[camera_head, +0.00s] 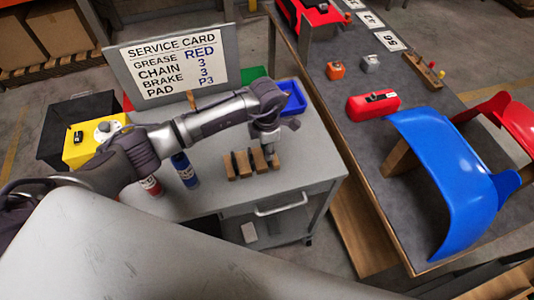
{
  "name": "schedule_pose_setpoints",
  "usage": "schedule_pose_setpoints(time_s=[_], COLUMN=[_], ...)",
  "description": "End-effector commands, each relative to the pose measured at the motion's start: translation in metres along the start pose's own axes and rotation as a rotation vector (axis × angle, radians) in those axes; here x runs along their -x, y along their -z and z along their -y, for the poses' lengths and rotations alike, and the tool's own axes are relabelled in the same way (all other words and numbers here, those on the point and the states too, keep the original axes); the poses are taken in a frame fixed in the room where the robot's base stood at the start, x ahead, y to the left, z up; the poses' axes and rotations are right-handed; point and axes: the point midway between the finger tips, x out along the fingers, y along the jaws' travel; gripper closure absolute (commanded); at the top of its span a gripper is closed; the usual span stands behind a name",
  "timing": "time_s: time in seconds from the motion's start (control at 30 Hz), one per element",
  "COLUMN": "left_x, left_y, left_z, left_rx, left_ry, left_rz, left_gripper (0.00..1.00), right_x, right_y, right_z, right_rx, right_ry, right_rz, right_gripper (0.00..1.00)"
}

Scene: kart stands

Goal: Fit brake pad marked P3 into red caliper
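A wooden rack (246,171) with several dark upright pads stands on the grey cart top. I cannot read any marks on the pads. My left gripper (270,150) points down at the right end of the rack. Its fingertips are small and partly hidden, so I cannot tell whether they are open, shut or touching a pad. A red block with a dark part on top (373,103), possibly the red caliper, lies on the long workbench to the right. My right gripper is not in view.
The service card (174,62) reads grease RED, chain 3, brake pad P3. Red and blue cylinders (185,171) stand left of the rack. A blue bin (292,98) is behind it. A large blue panel (446,170) fills the workbench's near end.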

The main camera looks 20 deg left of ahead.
Motion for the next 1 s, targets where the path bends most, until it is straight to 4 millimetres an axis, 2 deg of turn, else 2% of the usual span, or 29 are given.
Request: schedule_pose_setpoints(time_s=[0.03, 0.17, 0.57, 0.73, 0.83, 1.0], left_x=[0.000, 0.000, 0.004, 0.020, 0.037, 0.058], left_y=[0.000, 0.000, -0.001, -0.001, -0.001, -0.016], left_z=[0.000, 0.000, -0.001, -0.001, -0.002, 0.030], left_rx=[0.000, 0.000, 0.000, -0.002, -0.002, -0.007], left_ry=[0.000, 0.000, -0.001, -0.004, -0.005, -0.003], left_rz=[0.000, 0.000, 0.002, 0.004, 0.004, 0.007], left_gripper=[0.79, 1.00, 1.00, 1.00, 1.00, 1.00], right_x=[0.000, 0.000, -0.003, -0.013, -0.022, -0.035], right_y=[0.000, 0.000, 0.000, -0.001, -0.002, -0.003], right_z=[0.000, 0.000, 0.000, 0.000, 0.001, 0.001], right_rx=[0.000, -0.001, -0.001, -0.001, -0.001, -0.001], right_ry=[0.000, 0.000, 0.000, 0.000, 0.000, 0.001], right_rz=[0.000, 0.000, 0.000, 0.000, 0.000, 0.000], right_gripper=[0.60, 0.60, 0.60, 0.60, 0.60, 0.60])
